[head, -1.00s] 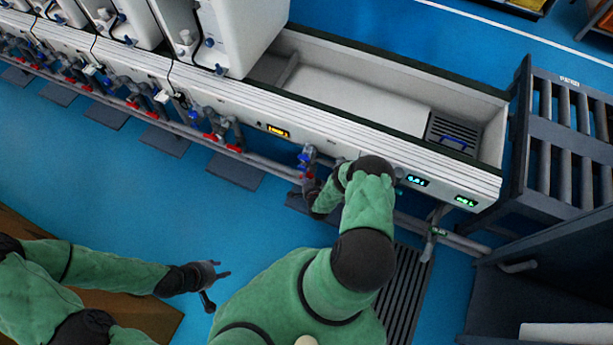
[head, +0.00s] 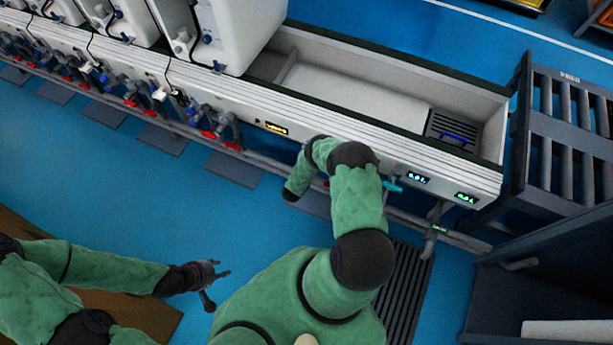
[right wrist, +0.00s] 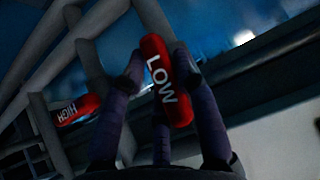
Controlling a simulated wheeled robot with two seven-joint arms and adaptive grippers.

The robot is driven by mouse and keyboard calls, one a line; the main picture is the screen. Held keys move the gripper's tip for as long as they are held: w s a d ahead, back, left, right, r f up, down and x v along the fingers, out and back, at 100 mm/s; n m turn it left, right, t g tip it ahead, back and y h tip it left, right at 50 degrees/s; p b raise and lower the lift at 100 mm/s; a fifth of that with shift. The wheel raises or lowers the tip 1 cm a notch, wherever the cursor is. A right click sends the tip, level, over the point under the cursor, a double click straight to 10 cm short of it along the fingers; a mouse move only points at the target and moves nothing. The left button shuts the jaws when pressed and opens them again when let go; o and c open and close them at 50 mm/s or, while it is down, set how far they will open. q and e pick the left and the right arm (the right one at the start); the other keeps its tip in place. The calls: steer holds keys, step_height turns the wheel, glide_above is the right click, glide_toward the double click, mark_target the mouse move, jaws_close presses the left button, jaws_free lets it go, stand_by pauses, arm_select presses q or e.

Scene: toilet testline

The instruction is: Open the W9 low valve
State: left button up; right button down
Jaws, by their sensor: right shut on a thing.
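In the right wrist view, a red valve handle (right wrist: 155,62) marked LOW stands between the fingers of my right gripper (right wrist: 163,78). The gripper is shut on this handle. A second red handle (right wrist: 78,110) marked HIGH is to its left, apart from the fingers. No W9 label can be read. In the head view, my right arm hides the right gripper and the valve it holds. My left gripper (head: 215,284) is open and empty over the blue floor, well away from the pipes.
A long white trough (head: 350,95) with small displays on its front runs across the head view. Other pipes with red handles (head: 208,134) line its left part. A dark slatted rack (head: 567,140) stands at the right. A floor grate (head: 400,290) lies beside my right arm.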

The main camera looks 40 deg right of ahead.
steer(key=shift+w+d+r+g, duration=0.2)
steer(key=shift+d+r+g, duration=0.05)
steer(key=shift+g, duration=0.05)
stand_by(0.4)
steer(key=c, duration=0.9)
jaws_free()
steer(key=shift+c, duration=0.2)
steer(key=shift+s+a+f, duration=0.1)
steer(key=shift+a, duration=0.05)
steer(key=v, duration=1.2)
steer(key=shift+a, duration=0.15)
